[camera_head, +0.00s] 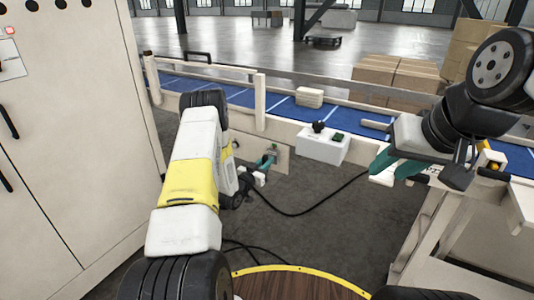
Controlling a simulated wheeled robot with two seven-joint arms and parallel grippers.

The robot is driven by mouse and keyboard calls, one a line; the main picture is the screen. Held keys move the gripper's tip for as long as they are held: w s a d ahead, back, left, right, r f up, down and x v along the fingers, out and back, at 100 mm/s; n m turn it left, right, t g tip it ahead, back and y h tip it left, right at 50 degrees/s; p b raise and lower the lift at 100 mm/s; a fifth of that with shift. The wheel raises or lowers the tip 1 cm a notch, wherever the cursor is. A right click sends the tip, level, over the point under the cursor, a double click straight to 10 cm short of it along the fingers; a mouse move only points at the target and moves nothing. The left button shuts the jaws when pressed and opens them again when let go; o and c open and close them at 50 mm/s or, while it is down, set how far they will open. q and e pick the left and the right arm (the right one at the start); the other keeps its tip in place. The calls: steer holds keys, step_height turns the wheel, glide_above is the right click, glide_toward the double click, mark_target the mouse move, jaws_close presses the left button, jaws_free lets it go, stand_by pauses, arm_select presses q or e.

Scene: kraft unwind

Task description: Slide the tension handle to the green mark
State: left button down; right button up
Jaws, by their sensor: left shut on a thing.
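My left gripper (261,170) reaches down to a beige panel (282,165) on the side of the conveyor frame. It is shut on the tension handle, which is mostly hidden by the fingers and very small here. A small green spot (274,147) shows on the panel just above the teal finger; I cannot tell for certain that it is the green mark. My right gripper (391,172) is in the air at the right, well away from the panel. Its teal fingers are seen at an angle, and whether they are apart is unclear.
A conveyor with a blue belt (240,97) crosses behind the panel, with a pale stack (309,97) on it. A white box (322,146) stands right of the panel. A cabinet (75,130) fills the left side. A black cable (310,211) lies on open floor.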

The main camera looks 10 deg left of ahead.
arm_select(q)
steer(key=c, duration=1.3)
jaws_free()
steer(key=v, duration=0.8)
